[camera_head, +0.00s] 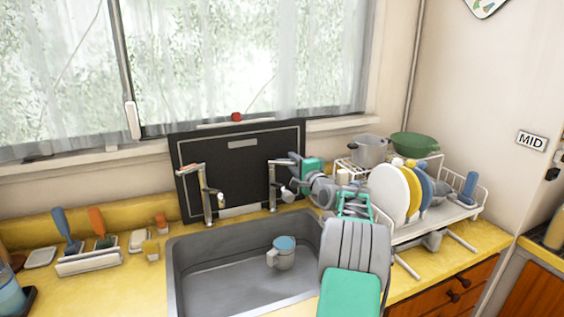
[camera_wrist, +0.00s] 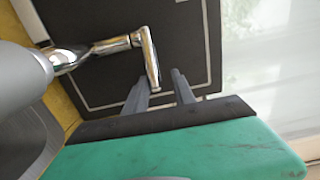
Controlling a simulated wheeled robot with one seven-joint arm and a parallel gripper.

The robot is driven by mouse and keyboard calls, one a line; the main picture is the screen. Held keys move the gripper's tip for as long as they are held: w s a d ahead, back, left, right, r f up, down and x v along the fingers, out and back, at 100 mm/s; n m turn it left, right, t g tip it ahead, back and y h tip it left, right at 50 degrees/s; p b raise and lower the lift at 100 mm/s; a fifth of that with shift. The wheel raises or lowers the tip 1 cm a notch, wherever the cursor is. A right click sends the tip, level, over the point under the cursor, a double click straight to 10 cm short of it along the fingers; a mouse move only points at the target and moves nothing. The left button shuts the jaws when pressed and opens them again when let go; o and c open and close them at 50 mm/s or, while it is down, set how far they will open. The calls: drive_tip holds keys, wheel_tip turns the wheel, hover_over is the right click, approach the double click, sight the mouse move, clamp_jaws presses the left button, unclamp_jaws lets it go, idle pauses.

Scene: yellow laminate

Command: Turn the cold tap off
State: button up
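Two chrome taps stand at the back of the sink, a left tap (camera_head: 207,195) and a right tap (camera_head: 272,188). No hot or cold marking is readable on either. My gripper (camera_head: 297,163) is at the upper right of the right tap, by its top lever. In the wrist view, my gripper (camera_wrist: 161,86) has its two grey fingers apart. The tap's chrome lever (camera_wrist: 150,58) reaches down to the gap between them, close to the left finger. I cannot tell whether they touch. Part of the right tap is hidden behind my gripper in the head view.
A dark panel (camera_head: 237,160) stands close behind the taps. The sink (camera_head: 215,282) holds a mug (camera_head: 281,254). A dish rack (camera_head: 440,222) with plates is right of my arm. A utensil caddy (camera_head: 88,262) is left of the sink. The window is behind.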

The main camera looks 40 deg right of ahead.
drive_tip(key=shift+f, duration=0.1)
drive_tip(key=shift+s+a, duration=0.1)
drive_tip(key=shift+s, duration=0.25)
drive_tip(key=b+v, duration=0.2)
drive_tip(key=v, duration=0.4)
drive_tip(key=shift+b, duration=0.3)
drive_tip(key=shift+s, duration=0.15)
